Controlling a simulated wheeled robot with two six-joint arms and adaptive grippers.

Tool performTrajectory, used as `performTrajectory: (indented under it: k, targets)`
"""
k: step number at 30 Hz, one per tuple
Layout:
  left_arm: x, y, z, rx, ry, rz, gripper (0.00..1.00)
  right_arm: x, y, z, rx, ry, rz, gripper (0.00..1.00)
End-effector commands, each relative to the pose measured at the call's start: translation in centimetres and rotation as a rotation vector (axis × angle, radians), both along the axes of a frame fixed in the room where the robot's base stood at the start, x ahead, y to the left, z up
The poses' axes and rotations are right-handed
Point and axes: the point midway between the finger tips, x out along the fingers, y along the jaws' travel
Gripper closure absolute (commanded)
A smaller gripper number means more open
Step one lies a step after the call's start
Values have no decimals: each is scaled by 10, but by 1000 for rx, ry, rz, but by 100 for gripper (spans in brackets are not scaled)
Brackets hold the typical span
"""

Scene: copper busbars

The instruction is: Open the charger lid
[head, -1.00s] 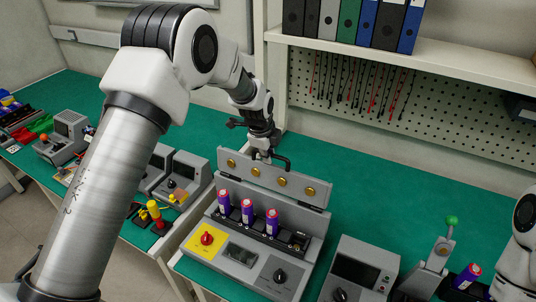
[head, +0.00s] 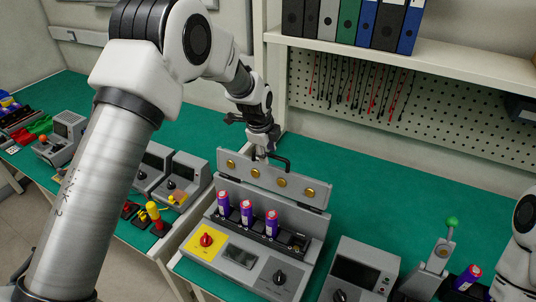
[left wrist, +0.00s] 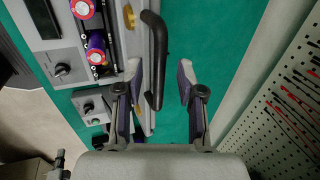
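The charger (head: 240,275) is a grey box on the green table. Its grey lid (head: 270,181) stands raised at the back, showing several gold contacts on its inner face. A black bar handle (head: 284,162) is on the lid; it also shows in the left wrist view (left wrist: 157,50). My left gripper (head: 262,156) is at the handle, behind the lid's top edge. In the left wrist view its two fingers (left wrist: 160,84) are apart, with the handle's end between them; no grip on it shows. My right gripper is out of view; only part of the right arm shows.
Three purple cells (head: 246,212) stand in the charger's row, beside an empty slot at the right. A grey meter box (head: 358,272) and a green-knobbed lever device (head: 440,255) stand to the right. A pegboard (head: 430,110) with hanging leads is behind.

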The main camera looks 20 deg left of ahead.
Motion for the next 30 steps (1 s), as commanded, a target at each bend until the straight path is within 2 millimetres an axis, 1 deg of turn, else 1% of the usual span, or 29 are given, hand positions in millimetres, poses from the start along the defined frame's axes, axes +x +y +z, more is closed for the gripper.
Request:
performTrajectory:
  k: [1, 6, 9, 12, 16, 27, 29, 30]
  targets:
    - [-3, 0, 12, 0, -4, 0, 62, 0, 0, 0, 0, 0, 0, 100]
    - [-16, 1, 55, 1, -5, 0, 62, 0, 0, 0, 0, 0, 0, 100]
    - [-23, 2, 76, 0, -4, 0, 62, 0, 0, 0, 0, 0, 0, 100]
    - [-28, 2, 89, 0, -3, 0, 62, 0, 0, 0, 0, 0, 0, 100]
    - [-30, 2, 96, 0, 0, 0, 62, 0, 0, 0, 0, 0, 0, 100]
    - [-30, 2, 95, 0, 0, 0, 62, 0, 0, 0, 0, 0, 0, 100]
    - [-31, 2, 91, -2, 2, 7, 62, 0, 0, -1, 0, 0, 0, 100]
    - [-32, 2, 83, -6, 8, 22, 62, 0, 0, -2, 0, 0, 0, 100]
